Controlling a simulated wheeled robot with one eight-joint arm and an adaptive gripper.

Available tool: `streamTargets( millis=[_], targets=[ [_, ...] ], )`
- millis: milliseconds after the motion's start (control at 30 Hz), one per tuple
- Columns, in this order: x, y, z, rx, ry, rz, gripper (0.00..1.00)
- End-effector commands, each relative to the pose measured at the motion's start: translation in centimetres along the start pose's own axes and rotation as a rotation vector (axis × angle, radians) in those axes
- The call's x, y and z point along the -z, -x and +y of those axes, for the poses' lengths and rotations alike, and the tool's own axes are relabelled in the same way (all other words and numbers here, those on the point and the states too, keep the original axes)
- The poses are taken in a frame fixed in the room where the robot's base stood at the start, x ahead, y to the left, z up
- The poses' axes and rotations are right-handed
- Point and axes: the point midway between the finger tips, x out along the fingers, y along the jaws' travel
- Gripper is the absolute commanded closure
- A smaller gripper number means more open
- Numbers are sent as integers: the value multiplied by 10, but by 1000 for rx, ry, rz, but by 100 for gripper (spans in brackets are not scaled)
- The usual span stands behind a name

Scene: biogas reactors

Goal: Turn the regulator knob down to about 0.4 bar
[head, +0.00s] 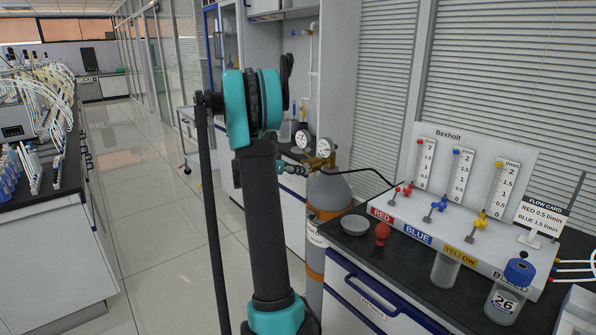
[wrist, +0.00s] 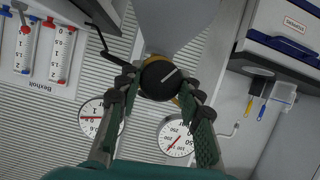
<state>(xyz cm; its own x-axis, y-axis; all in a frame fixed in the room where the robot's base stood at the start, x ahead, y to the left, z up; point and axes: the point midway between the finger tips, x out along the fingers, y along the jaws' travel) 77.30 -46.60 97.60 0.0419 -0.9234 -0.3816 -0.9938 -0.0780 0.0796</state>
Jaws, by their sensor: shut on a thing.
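The regulator knob (wrist: 158,77) is black and round with a white line, and shows in the wrist view. My gripper (wrist: 159,88) is shut on it, one finger on each side. Two white gauges with red needles sit beside the fingers: the left gauge (wrist: 97,118) with a low-number scale, the right gauge (wrist: 177,137) marked up to 250. Their exact readings are too small to tell. In the head view, the brass regulator (head: 318,162) sits atop a grey and orange gas cylinder (head: 330,193); the knob is hidden there by my gripper.
A black hose (head: 372,172) runs from the regulator. The aisle at left is clear.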

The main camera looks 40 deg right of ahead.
Motion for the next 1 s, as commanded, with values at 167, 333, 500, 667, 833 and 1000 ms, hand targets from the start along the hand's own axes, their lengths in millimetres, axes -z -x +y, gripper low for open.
streamTargets(
  millis=[167, 333, 500, 667, 833, 1000],
  targets=[
    [0, 0, -2, -46, 112, 1, 93],
    [0, 0, -3, -105, 254, 0, 93],
    [-1, 0, -3, -167, 405, 0, 93],
    [-1, 0, -4, -225, 546, 1, 93],
    [-2, 0, -4, -287, 694, 0, 93],
    [-2, 0, -5, -349, 844, 1, 93]
  ],
)
